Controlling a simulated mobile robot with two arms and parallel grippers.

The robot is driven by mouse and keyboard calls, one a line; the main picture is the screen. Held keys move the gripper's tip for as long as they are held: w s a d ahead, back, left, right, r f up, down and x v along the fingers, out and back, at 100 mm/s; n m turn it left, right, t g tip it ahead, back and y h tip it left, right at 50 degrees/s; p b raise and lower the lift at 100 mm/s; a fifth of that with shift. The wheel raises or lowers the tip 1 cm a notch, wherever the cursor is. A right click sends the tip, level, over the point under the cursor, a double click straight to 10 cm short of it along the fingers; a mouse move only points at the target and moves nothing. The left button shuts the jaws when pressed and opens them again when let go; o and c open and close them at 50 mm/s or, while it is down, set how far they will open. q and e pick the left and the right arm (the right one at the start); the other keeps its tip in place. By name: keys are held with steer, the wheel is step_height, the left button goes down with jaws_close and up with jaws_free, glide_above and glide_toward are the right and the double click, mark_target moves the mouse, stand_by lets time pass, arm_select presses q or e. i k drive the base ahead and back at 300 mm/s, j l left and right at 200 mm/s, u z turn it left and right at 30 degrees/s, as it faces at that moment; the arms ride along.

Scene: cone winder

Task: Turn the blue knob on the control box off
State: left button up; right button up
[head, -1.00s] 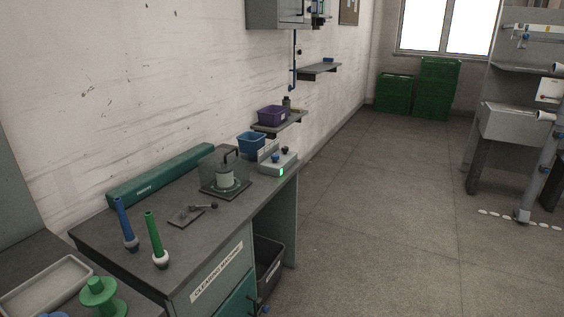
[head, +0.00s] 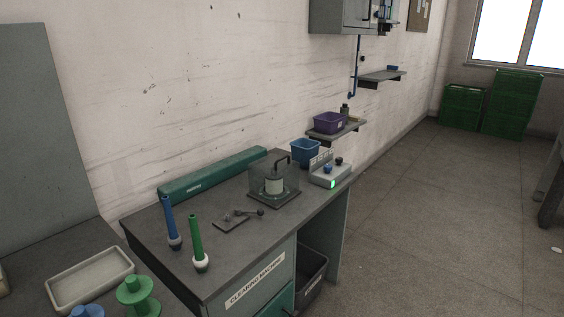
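The control box (head: 328,176) is a light grey box at the far right end of the dark bench top. A blue knob (head: 327,168) sits on its top, with a dark knob (head: 339,161) to its right. A green light (head: 333,184) glows on its front face. The blue knob's exact angle is too small to tell. Neither of my grippers shows in the head view.
On the bench (head: 213,275) stand a clear-walled device (head: 274,186), a small lever plate (head: 231,222), blue (head: 170,222) and green (head: 196,240) spindles and a long green case (head: 222,174). A blue bin (head: 305,151) is behind the control box.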

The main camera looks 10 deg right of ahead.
mark_target(327, 168)
steer(key=i+l+u, duration=0.35)
steer(key=l+u, duration=0.2)
steer(key=i+l+u, duration=0.1)
steer(key=l+u, duration=0.15)
steer(key=i+l+u, duration=0.1)
steer(key=l+u, duration=0.15)
steer(key=l, duration=0.1)
